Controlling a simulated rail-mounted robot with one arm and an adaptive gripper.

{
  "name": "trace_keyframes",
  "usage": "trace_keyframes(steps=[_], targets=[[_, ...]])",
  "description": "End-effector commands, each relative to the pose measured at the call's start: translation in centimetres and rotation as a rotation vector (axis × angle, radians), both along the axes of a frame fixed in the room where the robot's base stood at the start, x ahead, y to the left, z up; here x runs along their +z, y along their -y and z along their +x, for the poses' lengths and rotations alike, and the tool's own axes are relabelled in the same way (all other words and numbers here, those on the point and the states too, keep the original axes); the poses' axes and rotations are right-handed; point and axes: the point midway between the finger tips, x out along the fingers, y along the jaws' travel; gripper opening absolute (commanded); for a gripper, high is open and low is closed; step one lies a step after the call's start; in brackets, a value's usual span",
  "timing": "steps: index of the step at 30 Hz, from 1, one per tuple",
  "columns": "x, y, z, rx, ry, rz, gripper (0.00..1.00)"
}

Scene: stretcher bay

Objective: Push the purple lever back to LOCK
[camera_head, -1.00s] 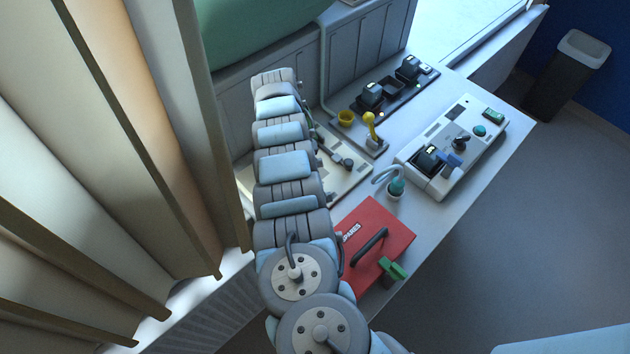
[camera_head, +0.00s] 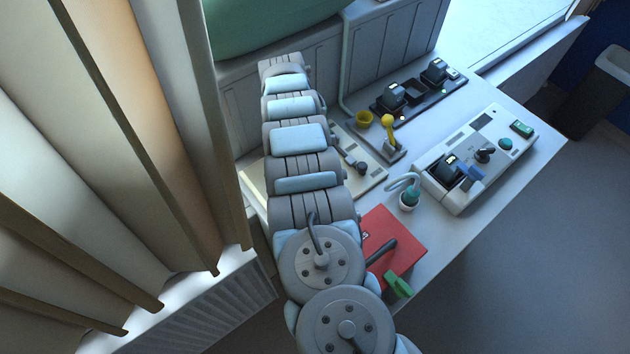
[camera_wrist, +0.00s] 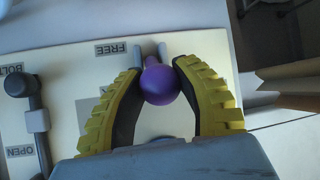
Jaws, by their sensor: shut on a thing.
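The purple lever's round knob (camera_wrist: 160,85) sits between the two yellow fingers of my gripper (camera_wrist: 157,68) in the wrist view. The fingers curve in around the knob from both sides, shut on it. The knob is beside the FREE label (camera_wrist: 119,50) on a cream panel (camera_wrist: 65,60), by a pair of grey upright prongs. No LOCK label can be read. In the head view the cream panel (camera_head: 372,178) shows only partly behind my arm, which hides the purple lever and my gripper.
A dark bolt handle (camera_wrist: 35,105) with BOLT and OPEN labels stands left of the knob.

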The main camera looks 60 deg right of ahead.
Motion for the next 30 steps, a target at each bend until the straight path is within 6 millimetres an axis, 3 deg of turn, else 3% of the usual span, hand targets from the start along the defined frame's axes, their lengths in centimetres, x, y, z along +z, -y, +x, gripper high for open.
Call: trace_keyframes(steps=[11, 12, 14, 15, 30], targets=[[-0.01, 0.01, 0.06, 0.0, 0.001, -0.001, 0.0], [-0.01, 0.01, 0.06, 0.0, 0.001, -0.001, 0.44], [-0.02, 0.0, 0.06, 0.0, 0.001, -0.001, 0.61], [-0.02, 0.0, 0.05, 0.0, 0.001, -0.001, 0.65], [0.89, 0.08, 0.08, -0.001, 0.001, -0.002, 0.65]])
